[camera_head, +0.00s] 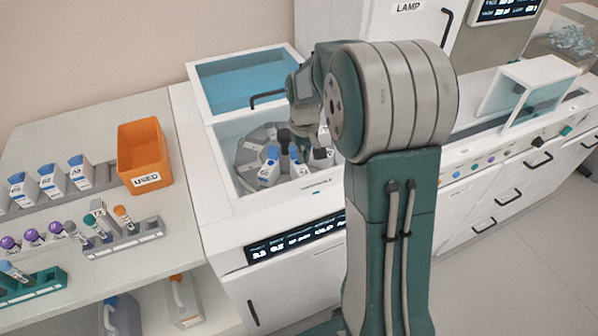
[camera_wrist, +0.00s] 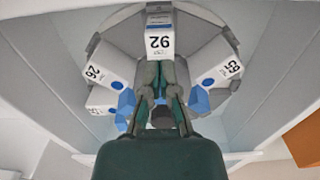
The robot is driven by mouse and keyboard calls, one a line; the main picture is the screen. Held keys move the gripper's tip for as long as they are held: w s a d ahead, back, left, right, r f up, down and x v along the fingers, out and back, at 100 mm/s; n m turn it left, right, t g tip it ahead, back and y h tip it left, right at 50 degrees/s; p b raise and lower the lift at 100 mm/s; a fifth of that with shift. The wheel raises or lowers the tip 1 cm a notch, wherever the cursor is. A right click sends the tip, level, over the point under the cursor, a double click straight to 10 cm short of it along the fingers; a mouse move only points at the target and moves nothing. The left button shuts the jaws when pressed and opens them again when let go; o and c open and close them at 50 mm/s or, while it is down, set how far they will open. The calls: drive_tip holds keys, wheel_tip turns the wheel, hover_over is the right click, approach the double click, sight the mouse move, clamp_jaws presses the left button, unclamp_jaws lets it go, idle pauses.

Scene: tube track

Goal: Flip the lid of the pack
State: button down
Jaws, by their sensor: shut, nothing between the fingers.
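Several white packs with blue lids stand in a round grey carousel (camera_head: 247,152) inside the white machine. In the head view, one pack (camera_head: 268,174) is at the carousel's front, with another pack (camera_head: 298,168) to its right beneath my gripper. In the wrist view, a middle pack (camera_wrist: 160,42) is straight beyond my gripper (camera_wrist: 161,66), its number upside down. Its lid is hidden behind the fingers. Side packs stand at left (camera_wrist: 112,68) and right (camera_wrist: 217,68), with blue lids raised toward the camera. My gripper is shut and empty, close to the middle pack; contact cannot be told.
The machine's clear cover (camera_head: 240,80) stands raised behind the opening, whose white walls surround the carousel. An orange bin (camera_head: 143,155) labelled USED stands on the left bench, near more packs (camera_head: 52,180) and a tube rack (camera_head: 125,238).

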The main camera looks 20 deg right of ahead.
sight(304, 172)
drive_tip(key=shift+f, duration=2)
idle(0.4)
drive_tip(key=shift+r, duration=0.1)
drive_tip(key=shift+r, duration=2.7)
drive_tip(key=w, duration=0.9)
drive_tip(key=shift+w, duration=0.1)
drive_tip(key=shift+f, duration=0.1)
drive_tip(key=shift+f, duration=1.8)
